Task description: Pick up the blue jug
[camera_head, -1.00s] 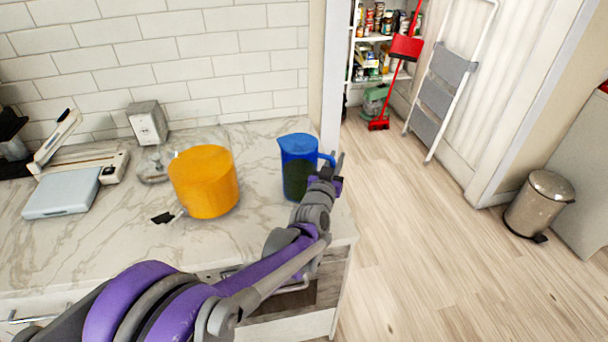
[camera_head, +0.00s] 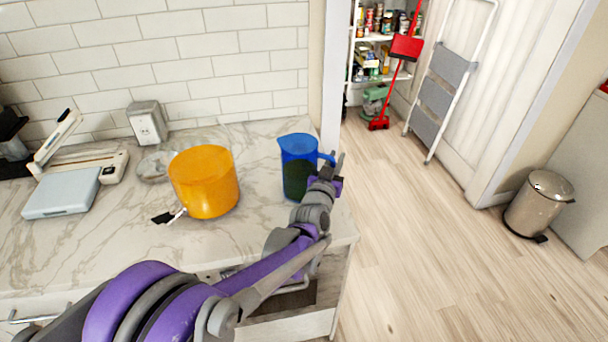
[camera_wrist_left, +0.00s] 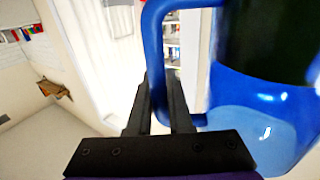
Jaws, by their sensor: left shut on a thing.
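The blue jug (camera_head: 298,165) stands upright near the right end of the marble counter, with something dark inside its lower part. Its handle points right in the head view. My left gripper (camera_head: 338,164) is at the jug's right side, at the handle. In the left wrist view the jug (camera_wrist_left: 255,110) fills the right side, and the gripper's dark fingers (camera_wrist_left: 163,100) are closed around the lower part of the blue handle. The jug's base seems to rest on the counter. My right gripper is in neither view.
An orange pot (camera_head: 204,184) stands left of the jug on the counter (camera_head: 110,222). A white scale (camera_head: 62,193) lies further left. A tiled wall is behind. Right of the counter is open wood floor with a metal bin (camera_head: 538,203), a step ladder (camera_head: 445,85) and a red broom (camera_head: 404,50).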

